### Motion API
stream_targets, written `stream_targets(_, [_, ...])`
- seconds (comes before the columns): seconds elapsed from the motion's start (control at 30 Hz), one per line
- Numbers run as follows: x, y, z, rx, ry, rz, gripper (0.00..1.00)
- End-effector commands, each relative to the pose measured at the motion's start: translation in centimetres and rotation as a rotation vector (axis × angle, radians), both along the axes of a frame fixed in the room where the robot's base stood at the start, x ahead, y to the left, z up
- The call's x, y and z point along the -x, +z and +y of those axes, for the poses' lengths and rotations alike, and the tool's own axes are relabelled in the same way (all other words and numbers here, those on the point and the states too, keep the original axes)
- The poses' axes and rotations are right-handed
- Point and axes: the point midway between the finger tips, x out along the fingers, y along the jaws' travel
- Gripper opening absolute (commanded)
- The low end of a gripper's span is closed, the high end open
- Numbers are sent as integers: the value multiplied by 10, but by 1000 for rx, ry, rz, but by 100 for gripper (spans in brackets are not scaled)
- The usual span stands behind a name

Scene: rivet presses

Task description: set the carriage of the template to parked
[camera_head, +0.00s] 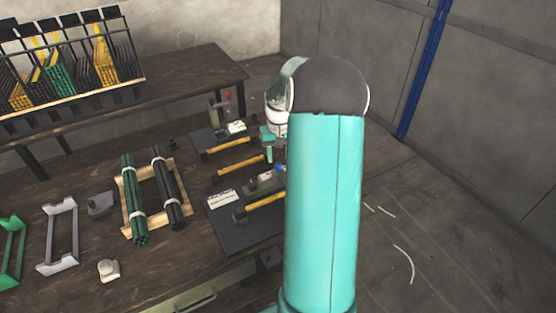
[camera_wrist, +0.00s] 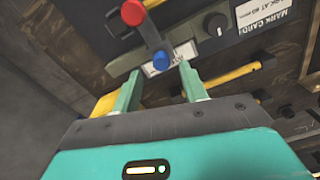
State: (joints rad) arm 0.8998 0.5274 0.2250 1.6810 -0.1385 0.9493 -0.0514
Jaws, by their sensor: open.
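In the wrist view, a grey arm with a red ball knob (camera_wrist: 132,13) at one end and a blue knob (camera_wrist: 161,60) at the other lies over a dark fixture. A small white lettered label (camera_wrist: 184,52) is beside the blue knob. I cannot tell for certain which part is the template's carriage. My gripper (camera_wrist: 161,70) is open, and the blue knob appears between its two green fingertips; contact is not clear. In the head view, my gripper (camera_head: 268,155) hangs over the dark fixture plate (camera_head: 245,235), close to a blue spot (camera_head: 279,167). My arm hides the plate's right side.
Yellow bars (camera_head: 240,165) cross the plates, and a printed card (camera_head: 222,199) lies there. A wooden cradle (camera_head: 172,163) with green and black rod bundles stands to the left. A rack (camera_head: 70,95) stands on the back table. Floor (camera_head: 440,230) is open at right.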

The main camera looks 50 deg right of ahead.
Motion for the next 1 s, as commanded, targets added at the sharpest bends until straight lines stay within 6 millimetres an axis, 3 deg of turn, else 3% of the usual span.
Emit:
stream_targets(0.2, [-2, -24, 2, 0, 3, 0, 43])
stream_targets(0.5, [-1, -27, 2, 1, 3, -1, 43])
stream_targets(0.73, [-1, -27, 2, 1, 3, -1, 0])
stream_targets(1.0, [1, -27, -7, 1, 0, 0, 0])
